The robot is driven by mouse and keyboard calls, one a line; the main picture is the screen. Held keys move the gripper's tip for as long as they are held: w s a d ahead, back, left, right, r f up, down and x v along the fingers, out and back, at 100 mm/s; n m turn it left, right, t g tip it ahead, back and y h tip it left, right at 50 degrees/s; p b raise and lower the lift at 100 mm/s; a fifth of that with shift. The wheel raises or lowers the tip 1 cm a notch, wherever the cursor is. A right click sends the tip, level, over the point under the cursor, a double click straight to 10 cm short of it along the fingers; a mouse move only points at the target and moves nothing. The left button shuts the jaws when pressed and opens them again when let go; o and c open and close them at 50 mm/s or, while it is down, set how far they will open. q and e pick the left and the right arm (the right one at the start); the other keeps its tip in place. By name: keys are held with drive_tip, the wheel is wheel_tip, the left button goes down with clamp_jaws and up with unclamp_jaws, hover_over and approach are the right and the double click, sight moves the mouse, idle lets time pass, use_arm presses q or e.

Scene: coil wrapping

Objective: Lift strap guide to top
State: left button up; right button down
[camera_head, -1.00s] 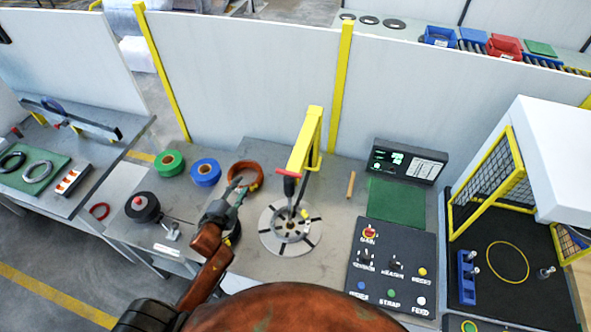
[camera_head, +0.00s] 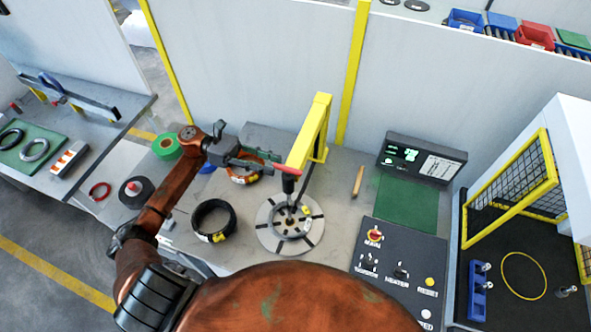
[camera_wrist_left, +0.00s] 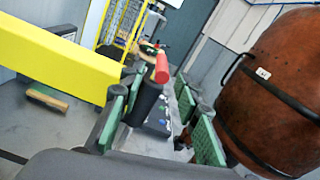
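The strap guide appears to be the black upright piece (camera_head: 288,185) with a red handle bar, at the end of the yellow overhead arm (camera_head: 311,132) and above the round slotted turntable (camera_head: 266,238). My left gripper (camera_head: 268,160) reaches in from the left at the height of the red bar, beside the yellow arm. In the left wrist view the black piece (camera_wrist_left: 147,98) and red bar (camera_wrist_left: 162,67) stand between the green-padded fingers (camera_wrist_left: 160,94). The fingers are spread, and I see no clear grip. My right gripper is out of view.
A black coil (camera_head: 214,220) lies left of the turntable, and an orange-brown coil (camera_head: 243,174) lies behind my gripper. A control panel (camera_head: 385,285) and green mat (camera_head: 408,203) are on the right. A yellow mesh guard (camera_head: 510,190) stands farther right.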

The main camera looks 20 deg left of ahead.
sight(293, 169)
use_arm(q)
drive_tip(key=d+p, duration=0.1)
drive_tip(key=d, duration=0.2)
drive_tip(key=d+p, duration=0.2)
drive_tip(key=d, duration=0.1)
drive_tip(key=shift+w+d+r, duration=0.1)
drive_tip(key=shift+d+r, duration=0.1)
drive_tip(key=shift+d, duration=0.2)
drive_tip(key=shift+d+f, duration=0.1)
drive_tip(key=shift+d, duration=0.3)
clamp_jaws()
drive_tip(key=shift+w, duration=0.1)
